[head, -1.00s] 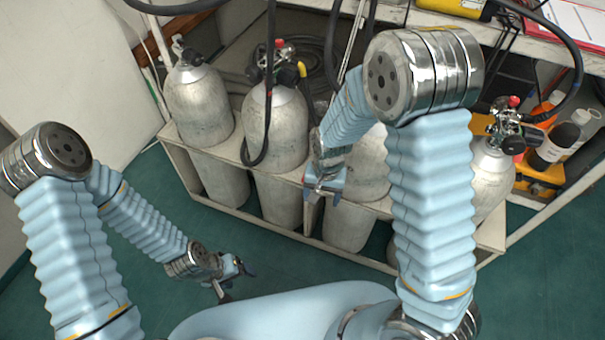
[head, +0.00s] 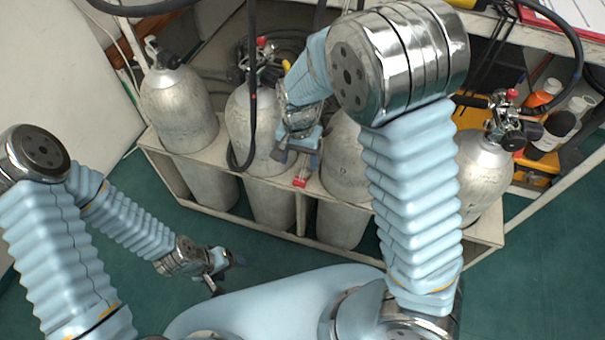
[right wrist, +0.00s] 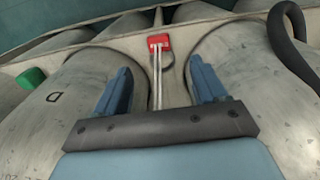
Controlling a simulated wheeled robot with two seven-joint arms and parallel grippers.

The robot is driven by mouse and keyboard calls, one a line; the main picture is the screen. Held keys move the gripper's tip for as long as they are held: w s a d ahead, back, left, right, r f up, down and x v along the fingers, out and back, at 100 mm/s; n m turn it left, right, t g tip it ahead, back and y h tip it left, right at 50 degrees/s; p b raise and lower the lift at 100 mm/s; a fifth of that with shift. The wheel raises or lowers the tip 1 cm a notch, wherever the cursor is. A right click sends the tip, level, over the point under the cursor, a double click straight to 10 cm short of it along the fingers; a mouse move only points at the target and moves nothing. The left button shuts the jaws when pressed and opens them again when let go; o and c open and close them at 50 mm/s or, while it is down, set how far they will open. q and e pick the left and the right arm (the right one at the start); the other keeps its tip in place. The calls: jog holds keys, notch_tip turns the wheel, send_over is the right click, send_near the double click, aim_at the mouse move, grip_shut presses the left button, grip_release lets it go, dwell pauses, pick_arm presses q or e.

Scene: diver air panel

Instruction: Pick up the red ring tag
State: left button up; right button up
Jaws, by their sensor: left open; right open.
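The red ring tag (head: 300,182) hangs at the upper edge of the pale cylinder rack, between two grey cylinders. In the right wrist view the red tag (right wrist: 159,42) is ahead of the fingers, with a dark loop beside it. My right gripper (head: 296,152) is open and empty, just above the tag in the head view. In the right wrist view its two blue fingers (right wrist: 160,85) stand apart, with the tag beyond them and not touching. My left gripper (head: 222,272) is open and empty, low over the green floor.
Grey cylinders (head: 180,108) stand in the pale rack (head: 160,155), close on both sides of the right gripper. A black hose (head: 252,100) hangs left of it and also shows in the right wrist view (right wrist: 285,40). Bottles (head: 548,92) stand at the right. The green floor (head: 120,235) is clear.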

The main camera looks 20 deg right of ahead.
aim_at(301, 178)
jog(key=f, duration=0.8)
jog(key=shift+w+d+f+b, duration=0.15)
jog(key=shift+w+d+b, duration=0.1)
jog(key=shift+b, duration=0.1)
jog(key=c, duration=1.2)
jog(key=shift+r, duration=0.5)
notch_tip(301, 178, up, 2)
jog(key=shift+r, duration=0.25)
jog(key=s+a+r+p, duration=0.1)
jog(key=s+r, duration=0.2)
jog(key=s, duration=0.1)
jog(key=s+a+r+p, duration=0.1)
jog(key=s+a+r, duration=0.1)
jog(key=s+r, duration=0.1)
jog(key=s+a+r+p, duration=0.1)
jog(key=s+r, duration=0.2)
jog(key=s, duration=0.3)
jog(key=shift+s+a+r, duration=0.1)
jog(key=shift+a+r, duration=0.2)
